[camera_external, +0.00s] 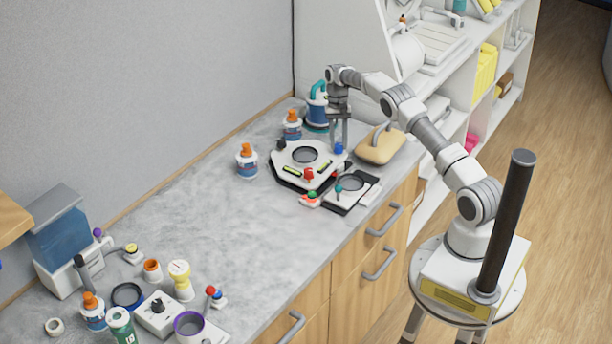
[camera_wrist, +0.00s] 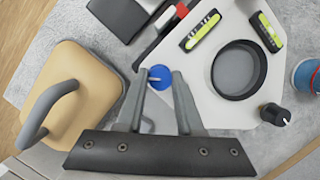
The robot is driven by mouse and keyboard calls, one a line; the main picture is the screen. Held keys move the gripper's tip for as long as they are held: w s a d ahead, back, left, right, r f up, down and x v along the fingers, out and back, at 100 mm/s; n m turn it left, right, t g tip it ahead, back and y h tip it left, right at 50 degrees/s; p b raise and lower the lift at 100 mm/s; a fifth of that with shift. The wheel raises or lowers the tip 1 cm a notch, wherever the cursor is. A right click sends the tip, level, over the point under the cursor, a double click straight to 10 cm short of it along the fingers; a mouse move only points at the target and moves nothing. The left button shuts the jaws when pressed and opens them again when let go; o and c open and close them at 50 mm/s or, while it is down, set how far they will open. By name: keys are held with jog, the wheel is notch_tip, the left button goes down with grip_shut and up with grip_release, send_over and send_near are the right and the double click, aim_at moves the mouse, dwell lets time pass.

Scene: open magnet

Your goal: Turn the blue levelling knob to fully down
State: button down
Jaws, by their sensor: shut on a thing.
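The blue levelling knob (camera_external: 338,148) stands at the right corner of a white levelling plate (camera_external: 285,159). In the wrist view the blue knob (camera_wrist: 147,125) shows between the two fingers of my gripper (camera_wrist: 160,78). My gripper (camera_external: 339,146) points down over that corner and is shut on the blue knob. The fingers partly hide the knob, and I cannot tell its turn position. The plate also carries a black knob (camera_wrist: 275,114), a red knob (camera_external: 308,173), two yellow-green bubble levels (camera_wrist: 203,31) and a round dark-rimmed opening (camera_wrist: 238,70).
A tan block with a grey handle (camera_external: 380,146) lies close to the right of my gripper. Bottles with orange caps (camera_external: 246,161) stand to the left. The middle of the counter (camera_external: 230,235) is clear.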

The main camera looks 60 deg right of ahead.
jog(key=m+t, duration=0.1)
jog(key=m, duration=0.4)
jog(key=shift+s+d+m+t+y+b, duration=0.2)
jog(key=shift+m+t+y+b, duration=0.1)
jog(key=shift+t+y+b, duration=0.1)
jog(key=m+t, duration=0.1)
jog(key=m, duration=0.4)
jog(key=shift+s+f+t+b, duration=0.1)
jog(key=shift+s+t+b, duration=0.05)
jog(key=shift+t+b, duration=0.25)
jog(key=shift+m, duration=0.4)
jog(key=c, duration=0.5)
grip_release()
jog(key=shift+c, duration=0.2)
jog(key=shift+a, duration=0.1)
